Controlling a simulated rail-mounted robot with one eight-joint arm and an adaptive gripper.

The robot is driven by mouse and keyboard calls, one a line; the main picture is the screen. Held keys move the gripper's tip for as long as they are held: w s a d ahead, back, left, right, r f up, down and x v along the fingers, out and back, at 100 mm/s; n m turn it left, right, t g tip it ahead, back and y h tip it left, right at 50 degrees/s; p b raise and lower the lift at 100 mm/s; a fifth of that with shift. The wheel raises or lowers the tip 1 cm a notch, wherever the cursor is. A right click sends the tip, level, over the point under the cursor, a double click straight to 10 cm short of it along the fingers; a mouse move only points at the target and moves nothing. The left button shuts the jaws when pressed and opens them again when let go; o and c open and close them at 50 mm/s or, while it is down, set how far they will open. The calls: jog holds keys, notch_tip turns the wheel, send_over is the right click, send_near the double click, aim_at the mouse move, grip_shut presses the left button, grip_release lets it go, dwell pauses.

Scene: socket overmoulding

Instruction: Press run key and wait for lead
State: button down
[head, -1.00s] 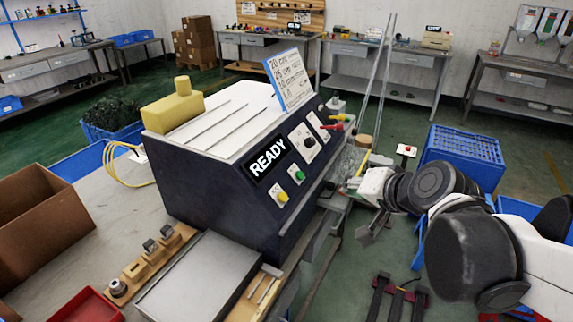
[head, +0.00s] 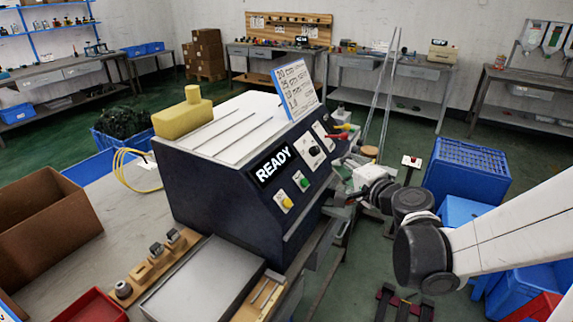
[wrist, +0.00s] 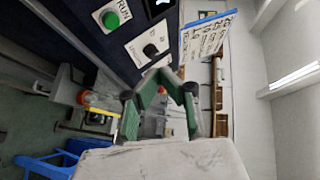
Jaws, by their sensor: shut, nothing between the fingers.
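The dark blue machine (head: 200,195) stands on the bench in the head view, with a lit READY display (head: 272,165). On its sloped front are a green button (head: 304,182) and a yellow button (head: 286,201). In the wrist view the green button (wrist: 112,19) is labelled RUN, at the upper left, beside a black knob (wrist: 151,50). My gripper (head: 342,174) is close to the panel's right side in the head view, apart from the green button and partly hidden by my wrist. In the wrist view my gripper (wrist: 160,78) is shut and empty, below the knob.
A metal tray (head: 205,282) and a wooden block with fittings (head: 155,262) lie in front. A blue crate (head: 465,172) stands at right. No finished lead is identifiable.

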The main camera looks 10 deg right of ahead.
aim_at(305, 183)
dwell(0.3)
jog(key=w+a+f+b, duration=0.4)
jog(key=a+f+b, duration=0.1)
jog(key=f, duration=0.1)
dwell(0.5)
jog(key=shift+a+f, duration=0.1)
dwell(1.3)
jog(key=shift+w+a+f+b, duration=0.15)
jog(key=shift+w+b, duration=0.05)
jog(key=shift+b, duration=0.25)
